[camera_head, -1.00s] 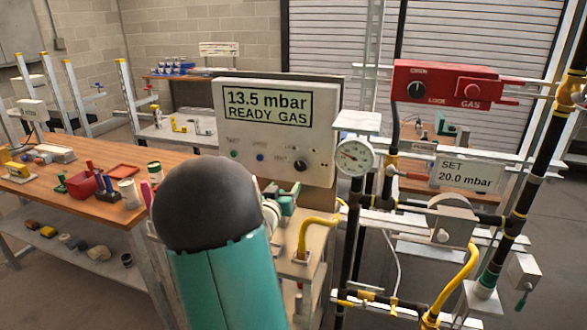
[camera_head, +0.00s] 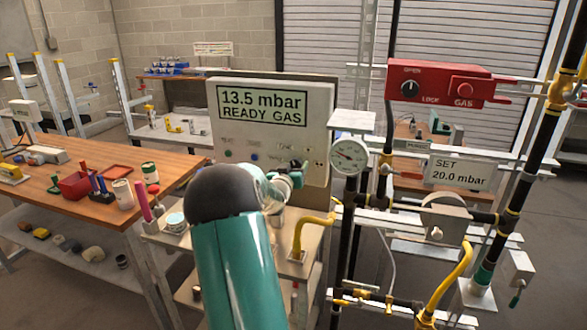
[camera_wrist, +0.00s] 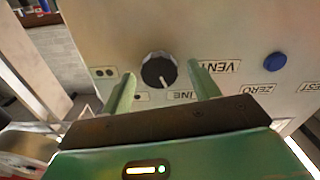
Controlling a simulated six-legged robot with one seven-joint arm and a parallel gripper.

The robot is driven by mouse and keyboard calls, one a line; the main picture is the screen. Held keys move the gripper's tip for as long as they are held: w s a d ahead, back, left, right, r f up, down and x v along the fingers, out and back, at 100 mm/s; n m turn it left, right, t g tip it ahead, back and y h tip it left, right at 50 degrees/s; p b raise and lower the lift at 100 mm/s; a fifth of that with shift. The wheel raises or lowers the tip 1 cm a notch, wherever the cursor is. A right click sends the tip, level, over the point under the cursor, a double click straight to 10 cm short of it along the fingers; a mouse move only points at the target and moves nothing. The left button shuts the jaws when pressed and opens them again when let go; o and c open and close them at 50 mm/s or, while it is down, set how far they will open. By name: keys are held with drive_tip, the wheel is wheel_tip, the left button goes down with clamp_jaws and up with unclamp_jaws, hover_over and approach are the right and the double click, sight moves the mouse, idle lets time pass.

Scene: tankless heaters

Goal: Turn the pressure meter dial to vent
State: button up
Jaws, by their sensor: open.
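The pressure meter (camera_head: 262,112) is a pale box whose screen reads "13.5 mbar READY GAS". Its dial is a round black knob (camera_wrist: 159,70) with a white pointer line, in the wrist view. The wrist view is upside down to the panel. The word VENT is printed beside the knob, and a partly hidden label ending in "INE" is near it. My gripper (camera_wrist: 160,92) is open, with its two green fingers on either side of the knob and apart from it. In the head view my gripper (camera_head: 296,172) is in front of the panel's lower right and hides the knob.
A blue button (camera_wrist: 275,61) sits beside the VENT label, near ZERO. A round gauge (camera_head: 348,156), pipes and a red gas box (camera_head: 440,84) stand to the right. A wooden bench (camera_head: 80,190) with small items is at left. Yellow hose (camera_head: 298,235) rises below the meter.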

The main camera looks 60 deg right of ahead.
drive_tip(key=c, duration=1)
drive_tip(key=shift+n, duration=0.4)
drive_tip(key=n, duration=0.4)
drive_tip(key=shift+w, duration=0.1)
drive_tip(key=shift+n, duration=2.1)
